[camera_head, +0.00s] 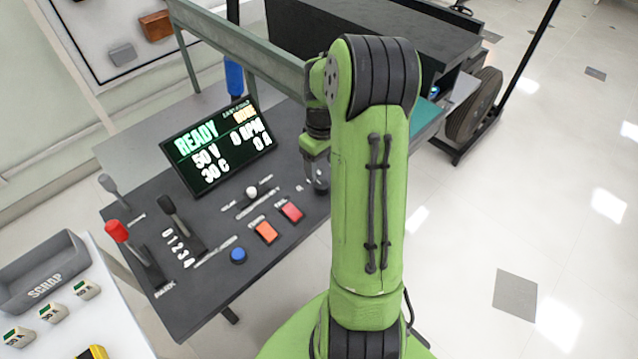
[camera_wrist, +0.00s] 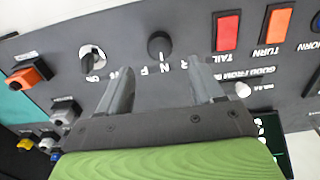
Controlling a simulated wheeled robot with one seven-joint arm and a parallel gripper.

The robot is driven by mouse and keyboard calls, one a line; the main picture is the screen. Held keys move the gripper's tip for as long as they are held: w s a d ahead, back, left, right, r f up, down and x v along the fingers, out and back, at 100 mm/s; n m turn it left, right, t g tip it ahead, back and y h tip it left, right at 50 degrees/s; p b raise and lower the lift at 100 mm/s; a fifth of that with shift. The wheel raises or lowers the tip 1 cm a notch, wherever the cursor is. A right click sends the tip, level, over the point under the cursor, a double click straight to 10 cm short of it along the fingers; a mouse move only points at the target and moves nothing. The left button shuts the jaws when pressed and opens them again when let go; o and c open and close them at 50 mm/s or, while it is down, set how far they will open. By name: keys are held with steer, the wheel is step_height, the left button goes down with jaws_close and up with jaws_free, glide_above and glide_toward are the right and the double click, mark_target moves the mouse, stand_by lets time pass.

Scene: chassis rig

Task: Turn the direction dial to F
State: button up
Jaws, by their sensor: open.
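The direction dial (camera_wrist: 160,45) is a round black knob on the dark panel, with small white letters including R, N and F beside it. A white mark on it faces the letters, seemingly near the middle one; I cannot tell the exact setting. My gripper (camera_wrist: 163,82) is open and empty, its two grey fingers pointing at the panel on either side of the letters. The knob shows just beyond the gap between the fingertips, apart from them. In the head view my gripper (camera_head: 318,180) is over the panel's right part, and my arm hides much of that area.
Another black knob (camera_wrist: 92,58) sits near the left finger. A red switch (camera_wrist: 228,32) and an orange switch (camera_wrist: 277,27) lie to the right. In the head view, a READY screen (camera_head: 217,146), levers and a blue button (camera_head: 238,255) occupy the console.

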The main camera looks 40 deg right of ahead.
mark_target(322, 184)
step_height(322, 184, down, 7)
steer(key=shift+b, duration=0.65)
steer(key=shift+c, duration=0.4)
steer(key=c, duration=1)
